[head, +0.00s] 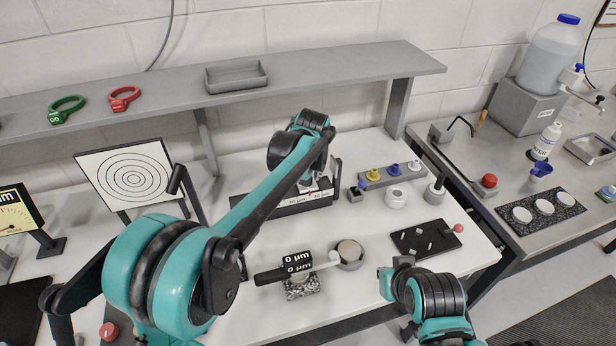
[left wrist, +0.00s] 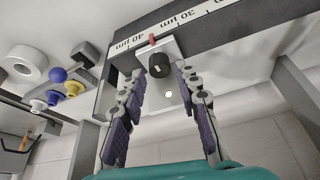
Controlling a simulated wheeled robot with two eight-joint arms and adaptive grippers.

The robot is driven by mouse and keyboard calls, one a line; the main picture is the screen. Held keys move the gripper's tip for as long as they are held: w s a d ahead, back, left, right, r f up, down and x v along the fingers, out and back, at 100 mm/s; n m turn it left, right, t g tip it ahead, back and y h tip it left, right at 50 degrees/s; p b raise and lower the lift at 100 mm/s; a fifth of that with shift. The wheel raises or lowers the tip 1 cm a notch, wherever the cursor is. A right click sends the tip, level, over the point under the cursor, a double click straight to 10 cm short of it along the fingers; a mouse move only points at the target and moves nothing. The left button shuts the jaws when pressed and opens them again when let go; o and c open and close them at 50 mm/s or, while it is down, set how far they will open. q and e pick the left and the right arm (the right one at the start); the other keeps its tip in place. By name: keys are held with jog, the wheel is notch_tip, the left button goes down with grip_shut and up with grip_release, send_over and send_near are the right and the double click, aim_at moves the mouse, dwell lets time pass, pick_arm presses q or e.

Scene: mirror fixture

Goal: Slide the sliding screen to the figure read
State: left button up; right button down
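The sliding screen (left wrist: 146,52) appears to be the pale carriage with a black knob (left wrist: 159,65) and a red pointer (left wrist: 152,38). It sits on a dark rail with a white scale (left wrist: 193,17); the pointer stands between the 40 µm and 30 µm marks, nearer 40. My left gripper (left wrist: 160,72) is open, its fingers on either side of the knob with gaps. In the head view my arm mostly hides the carriage on the rail (head: 290,210). My right arm is at the lower right; its gripper (head: 393,275) shows no clear finger state.
A dial gauge (head: 14,215) stands at the far left, partly cut off. A ringed target board (head: 130,176) stands behind my left arm. A grey shelf (head: 330,70) overhangs the back.

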pick_arm(q)
jog(key=v, duration=1)
jog(key=shift+s+f, duration=0.1)
jog(key=s+a+f+t+b, duration=0.1)
jog(key=s+a+f, duration=0.1)
jog(key=s+a, duration=0.7)
jog(key=s+a+f+t, duration=0.1)
jog(key=s+a+f, duration=0.1)
jog(key=s+a, duration=0.65)
jog(key=s+a+f, duration=0.2)
jog(key=s+f, duration=0.5)
jog(key=s, duration=0.2)
jog(key=shift+s+f+m+t, duration=0.2)
jog(key=shift+s+m+t, duration=0.1)
jog(key=shift+s+t, duration=0.1)
